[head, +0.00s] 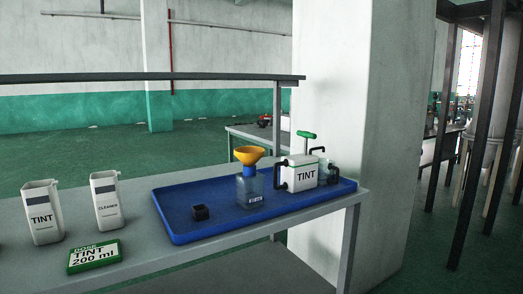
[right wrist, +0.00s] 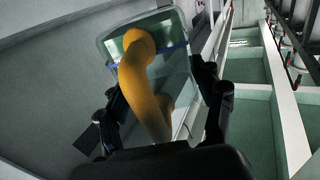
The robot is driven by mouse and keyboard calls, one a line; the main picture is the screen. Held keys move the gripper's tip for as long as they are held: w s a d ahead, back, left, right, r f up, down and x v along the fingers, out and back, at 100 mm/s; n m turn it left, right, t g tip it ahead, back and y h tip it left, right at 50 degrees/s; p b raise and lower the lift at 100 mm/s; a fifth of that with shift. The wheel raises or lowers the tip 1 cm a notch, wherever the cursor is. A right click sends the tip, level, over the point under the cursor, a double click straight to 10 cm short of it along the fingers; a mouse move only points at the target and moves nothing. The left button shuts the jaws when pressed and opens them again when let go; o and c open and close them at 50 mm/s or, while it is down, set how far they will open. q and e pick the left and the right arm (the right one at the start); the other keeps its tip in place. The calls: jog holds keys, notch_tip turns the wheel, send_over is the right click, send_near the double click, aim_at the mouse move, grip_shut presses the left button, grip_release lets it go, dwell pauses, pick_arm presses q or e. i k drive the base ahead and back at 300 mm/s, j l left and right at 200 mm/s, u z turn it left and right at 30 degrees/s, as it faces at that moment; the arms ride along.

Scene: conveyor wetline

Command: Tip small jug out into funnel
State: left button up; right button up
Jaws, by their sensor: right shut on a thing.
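In the right wrist view my right gripper (right wrist: 163,102) is shut on a clear jug (right wrist: 178,65) with a curved orange handle (right wrist: 143,85). Its black fingers lie on both sides of the handle. A blue line crosses the jug; its contents cannot be made out. In the head view a yellow funnel (head: 250,155) sits upright in the neck of a clear, labelled bottle (head: 249,190) on a blue tray (head: 190,232). The held jug and both grippers are outside the head view, so the jug's distance from the funnel cannot be told.
A TINT jug (head: 41,214), a CLEANER jug (head: 106,201) and a green-edged 200 ml sign (head: 94,257) stand left. A shelf (head: 150,77) runs above.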

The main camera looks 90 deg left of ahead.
aim_at(250, 156)
jog(key=u, duration=3.8)
jog(key=k+l, duration=0.3)
jog(key=l, duration=0.15)
jog(key=k+l, duration=0.35)
jog(key=l, duration=0.15)
